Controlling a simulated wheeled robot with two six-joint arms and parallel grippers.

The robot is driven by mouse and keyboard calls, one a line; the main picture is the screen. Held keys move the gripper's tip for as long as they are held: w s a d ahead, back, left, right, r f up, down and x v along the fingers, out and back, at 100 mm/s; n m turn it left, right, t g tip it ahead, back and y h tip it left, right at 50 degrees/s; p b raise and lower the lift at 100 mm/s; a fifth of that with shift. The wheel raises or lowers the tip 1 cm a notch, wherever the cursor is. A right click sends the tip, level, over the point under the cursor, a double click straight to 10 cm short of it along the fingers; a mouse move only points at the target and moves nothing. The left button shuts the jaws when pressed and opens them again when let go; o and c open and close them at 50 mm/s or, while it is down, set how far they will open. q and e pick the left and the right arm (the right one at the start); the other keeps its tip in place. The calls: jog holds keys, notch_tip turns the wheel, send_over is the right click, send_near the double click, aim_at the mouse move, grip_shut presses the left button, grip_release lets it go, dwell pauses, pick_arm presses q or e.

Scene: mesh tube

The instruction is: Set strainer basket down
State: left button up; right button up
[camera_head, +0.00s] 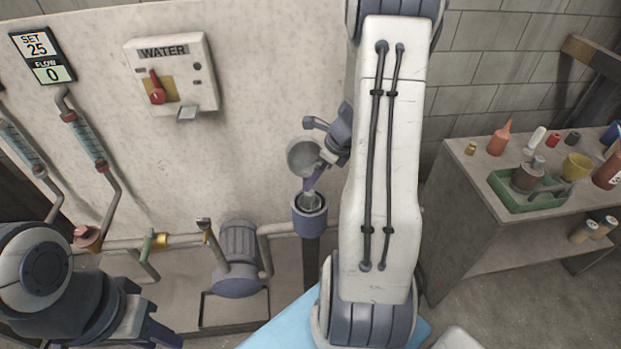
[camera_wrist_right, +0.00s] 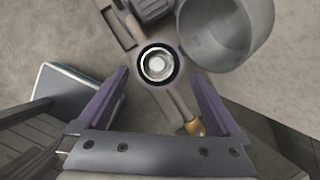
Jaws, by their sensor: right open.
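My right gripper (camera_wrist_right: 158,76) is open, with its two purple fingers spread either side of a round opening with a bright metal piece (camera_wrist_right: 158,65) in the middle. In the head view this is the blue-grey upright cylinder (camera_head: 310,222) with a shiny metal top inside its rim. The right wrist (camera_head: 340,135) is partly hidden behind my own arm. A grey hollow round cup (camera_head: 302,156) is above the cylinder; it also shows in the right wrist view (camera_wrist_right: 228,30). I cannot tell which piece is the strainer basket. My left gripper (camera_head: 150,332) is low at the left; its fingertips are unclear.
A bench (camera_head: 462,215) at the right carries a green tray (camera_head: 513,204) with a metal pot (camera_head: 527,177) and a yellow cup (camera_head: 577,166), plus several bottles. A wall panel marked WATER (camera_head: 195,50) has a red knob. A pump (camera_head: 238,262) and pipes stand below the wall.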

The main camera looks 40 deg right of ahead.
jog(key=s+a+r+n+g, duration=0.1)
jog(key=a+r+n, duration=0.2)
jog(key=a+n, duration=0.4)
jog(key=s+a+r+n+g+y, duration=0.1)
jog(key=a+r+n, duration=0.2)
jog(key=a+n, duration=0.5)
jog(key=s+a+r+n+g, duration=0.1)
jog(key=a+r+n, duration=0.3)
jog(key=a, duration=0.6)
jog(key=s+a+r+n+h, duration=0.1)
jog(key=s+a+n, duration=0.4)
jog(key=s+n, duration=0.3)
jog(key=s+a+r+n+g, duration=0.1)
jog(key=s+a+r+n, duration=0.1)
jog(key=s+a+n, duration=0.3)
jog(key=s+n, duration=0.3)
jog(key=n, duration=0.4)
jog(key=shift+h, duration=0.4)
notch_tip(320, 180, up, 2)
jog(key=p, duration=0.2)
jog(key=shift+r+p, duration=0.1)
jog(key=shift+p, duration=0.2)
